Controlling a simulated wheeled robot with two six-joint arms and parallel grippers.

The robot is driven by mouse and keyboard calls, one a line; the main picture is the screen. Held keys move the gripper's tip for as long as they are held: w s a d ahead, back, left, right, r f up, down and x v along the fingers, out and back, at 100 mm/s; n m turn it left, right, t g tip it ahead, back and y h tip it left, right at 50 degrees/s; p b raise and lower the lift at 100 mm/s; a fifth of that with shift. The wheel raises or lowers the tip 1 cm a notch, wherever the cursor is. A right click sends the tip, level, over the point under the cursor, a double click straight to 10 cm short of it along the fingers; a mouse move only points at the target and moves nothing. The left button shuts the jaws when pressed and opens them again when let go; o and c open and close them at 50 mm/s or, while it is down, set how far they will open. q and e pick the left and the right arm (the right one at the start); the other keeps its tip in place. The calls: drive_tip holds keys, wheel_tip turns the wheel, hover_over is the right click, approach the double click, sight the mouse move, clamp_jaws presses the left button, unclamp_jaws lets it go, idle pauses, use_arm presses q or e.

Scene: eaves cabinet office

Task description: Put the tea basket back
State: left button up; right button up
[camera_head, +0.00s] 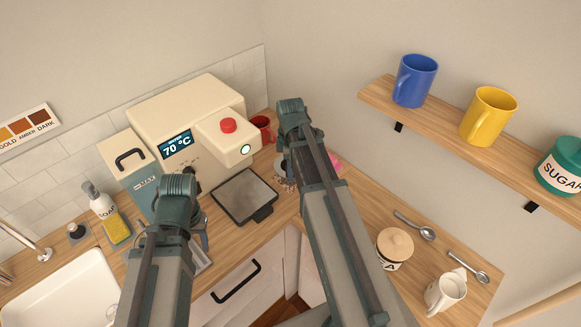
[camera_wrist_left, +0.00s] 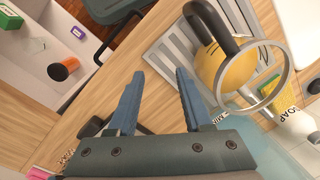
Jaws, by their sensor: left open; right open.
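I cannot clearly pick out the tea basket. In the left wrist view a round yellow thing (camera_wrist_left: 238,72) with a thick dark handle (camera_wrist_left: 207,22) and a grey ring (camera_wrist_left: 284,80) is at the upper right, by a slatted grey grille (camera_wrist_left: 178,48); whether the ring belongs to it I cannot tell. My left gripper (camera_wrist_left: 157,88) is open, with nothing between its fingers, beside the grille. In the head view it is low by the water tank, mostly hidden by its arm. My right gripper (camera_head: 283,165) is open near the red mug, largely hidden by its arm.
The cream machine (camera_head: 187,115) reads 70 °C; a dark square tray (camera_head: 245,196) lies before it. A lidded jar (camera_head: 394,247), white jug (camera_head: 446,290) and spoons (camera_head: 414,225) stand at right. An open drawer (camera_wrist_left: 35,75) holds small containers. The sink (camera_head: 65,295) is at left.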

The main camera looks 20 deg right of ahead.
use_arm(q)
wheel_tip(320, 180, up, 12)
drive_tip(key=p, duration=1.2)
drive_tip(key=shift+r, duration=0.15)
use_arm(e)
wheel_tip(320, 180, up, 12)
drive_tip(key=shift+r, duration=0.1)
drive_tip(key=s+a+m, duration=0.8)
drive_tip(key=a+m, duration=0.2)
drive_tip(key=m, duration=0.2)
use_arm(q)
wheel_tip(320, 180, down, 13)
drive_tip(key=b, duration=1.3)
drive_tip(key=shift+f+b, duration=0.3)
drive_tip(key=shift+f, duration=0.05)
use_arm(e)
drive_tip(key=s+a+f+n, duration=0.1)
drive_tip(key=s+a+f, duration=0.1)
drive_tip(key=a+f, duration=0.1)
drive_tip(key=s+a+f+n, duration=0.1)
drive_tip(key=s+a+f, duration=0.1)
drive_tip(key=a+f, duration=0.2)
drive_tip(key=s+a+f+h, duration=0.1)
drive_tip(key=s+a+f, duration=0.1)
drive_tip(key=a+f, duration=0.2)
wheel_tip(320, 180, down, 2)
drive_tip(key=shift+a+f+n, duration=0.1)
drive_tip(key=shift+f+n, duration=0.15)
drive_tip(key=shift+n, duration=0.15)
drive_tip(key=shift+s+a, duration=0.1)
